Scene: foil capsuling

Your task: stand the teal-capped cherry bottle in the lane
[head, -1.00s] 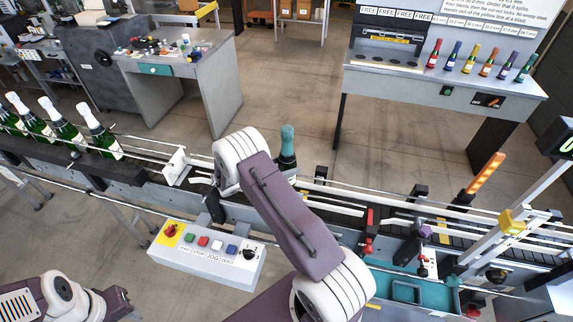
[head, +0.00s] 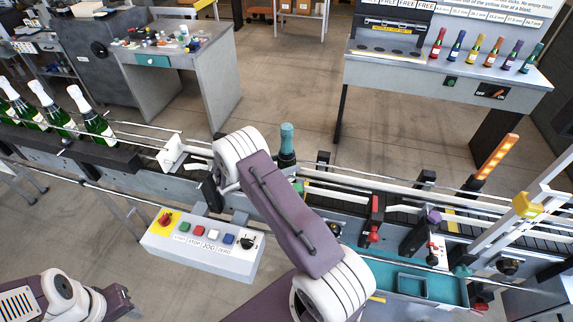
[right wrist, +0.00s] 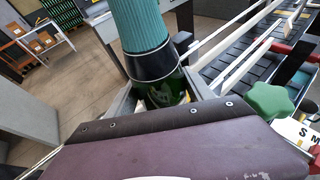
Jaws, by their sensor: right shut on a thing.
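The teal-capped bottle (head: 287,145) is dark green glass with a ribbed teal cap and a black band. In the head view it shows beyond my right arm, over the conveyor line, and looks upright. In the right wrist view the bottle (right wrist: 143,45) rises between the fingers of my right gripper (right wrist: 160,92), which is shut on it. Its lower part is hidden. The lane (head: 345,180) with white guide rails runs right from there; I cannot tell whether the bottle touches it. My left gripper (head: 118,300) is at the lower left, its jaws unclear.
Several white-foiled green bottles (head: 97,122) stand on the conveyor at left. A button box (head: 205,248) is in front of the line. A green knob (right wrist: 270,100) is close right of my gripper. A teal tray (head: 445,287) and small coloured bottles (head: 476,52) are at right.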

